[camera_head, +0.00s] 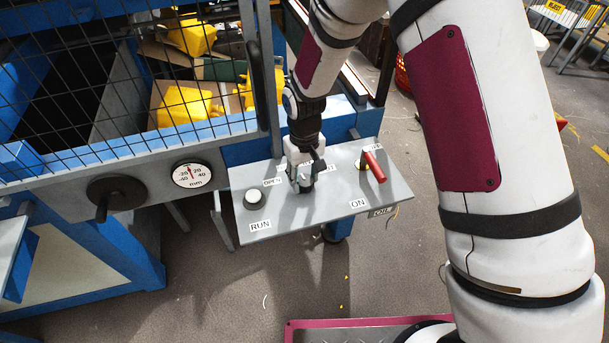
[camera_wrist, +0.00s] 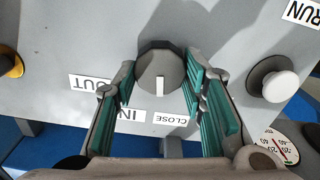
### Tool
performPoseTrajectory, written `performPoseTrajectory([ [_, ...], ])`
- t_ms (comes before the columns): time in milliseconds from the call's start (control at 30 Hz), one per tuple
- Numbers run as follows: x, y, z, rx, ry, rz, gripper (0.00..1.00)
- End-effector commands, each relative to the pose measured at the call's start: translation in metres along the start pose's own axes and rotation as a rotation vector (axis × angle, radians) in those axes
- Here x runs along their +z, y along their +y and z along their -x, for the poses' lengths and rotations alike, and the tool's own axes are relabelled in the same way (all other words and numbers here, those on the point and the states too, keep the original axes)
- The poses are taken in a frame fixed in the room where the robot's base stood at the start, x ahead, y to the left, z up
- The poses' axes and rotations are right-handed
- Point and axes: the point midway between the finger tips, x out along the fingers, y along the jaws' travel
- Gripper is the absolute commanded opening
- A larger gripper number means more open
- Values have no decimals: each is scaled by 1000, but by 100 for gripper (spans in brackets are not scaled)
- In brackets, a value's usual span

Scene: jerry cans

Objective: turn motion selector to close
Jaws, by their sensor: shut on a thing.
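The motion selector is a round dark grey knob (camera_wrist: 160,68) with a short white mark. In the wrist view the mark points down the picture, towards the gap between the IN label (camera_wrist: 130,115) and the CLOSE label (camera_wrist: 171,119). My gripper (camera_wrist: 161,72) has its green-padded fingers on either side of the knob and is shut on it. In the head view my gripper (camera_head: 302,184) comes down from above onto the middle of the grey panel (camera_head: 318,210) and largely hides the knob. An OPEN label (camera_head: 272,183) shows to its left.
A white button (camera_head: 254,197) by the RUN label stands left of my gripper. A red-handled switch (camera_head: 373,166) stands to the right. A gauge (camera_head: 192,175) and a black crank (camera_head: 116,194) are farther left. A mesh guard (camera_head: 130,70) rises behind, with yellow jerry cans (camera_head: 187,105) beyond.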

Motion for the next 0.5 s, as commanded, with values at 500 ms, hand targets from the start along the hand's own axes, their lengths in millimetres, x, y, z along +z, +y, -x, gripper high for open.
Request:
performPoseTrajectory([
  [500,1,0,0,0,-1,181,10],
])
